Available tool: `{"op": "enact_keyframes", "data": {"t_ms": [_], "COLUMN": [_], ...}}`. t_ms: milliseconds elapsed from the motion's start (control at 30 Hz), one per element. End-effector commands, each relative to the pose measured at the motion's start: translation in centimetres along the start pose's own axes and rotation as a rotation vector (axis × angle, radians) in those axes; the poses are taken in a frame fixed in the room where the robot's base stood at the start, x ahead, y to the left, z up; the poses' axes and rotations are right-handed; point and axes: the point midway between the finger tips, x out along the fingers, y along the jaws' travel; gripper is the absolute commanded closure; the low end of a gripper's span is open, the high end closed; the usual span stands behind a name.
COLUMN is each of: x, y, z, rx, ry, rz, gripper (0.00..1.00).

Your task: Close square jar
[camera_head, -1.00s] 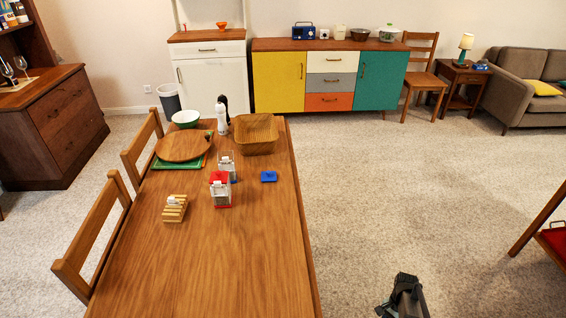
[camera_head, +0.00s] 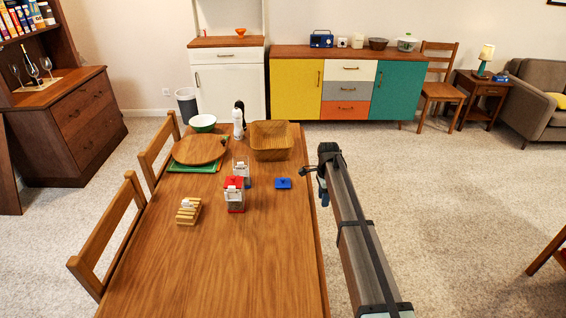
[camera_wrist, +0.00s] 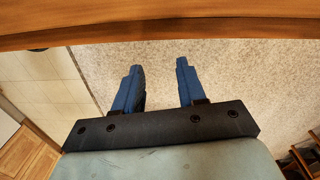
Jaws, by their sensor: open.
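A blue square lid (camera_head: 283,183) lies flat on the table, right of the jars. A clear square jar (camera_head: 241,172) stands left of the lid, partly hidden behind a jar with a red lid (camera_head: 235,195); I cannot clearly see its open top. My gripper (camera_head: 323,192) hangs beyond the table's right edge, right of the blue lid and apart from it. In the wrist view my gripper (camera_wrist: 158,65) shows two blue fingers spread apart with nothing between them, over the carpet.
The wooden table (camera_head: 250,265) has a clear front half; its edge crosses the top of the wrist view (camera_wrist: 160,30). A wooden basket (camera_head: 270,142), a round board (camera_head: 200,149), a pepper mill (camera_head: 239,122) and a slatted wooden holder (camera_head: 188,211) stand around the jars. Chairs line the left side.

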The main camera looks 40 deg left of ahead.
Motion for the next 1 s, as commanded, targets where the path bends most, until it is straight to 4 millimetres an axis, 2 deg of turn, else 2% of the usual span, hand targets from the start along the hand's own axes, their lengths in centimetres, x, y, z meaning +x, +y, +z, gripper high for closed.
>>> {"op": "enact_keyframes", "data": {"t_ms": [33,200,300,433,600,1000], "x": [-2.2,-7.4,-9.4,-11.1,-11.8,-10.5], "y": [-2.0,-5.7,-7.3,-8.4,-8.8,-8.8], "z": [1.8,7.5,10.6,13.4,14.7,14.7], "rx": [0.01,0.06,0.086,0.112,0.126,0.126], "ry": [0.002,0.004,0.004,0.003,0.002,0.002], "rz": [-0.015,-0.043,-0.05,-0.054,-0.055,-0.055], "gripper": [0.6,0.6,0.6,0.6,0.6,0.6]}}
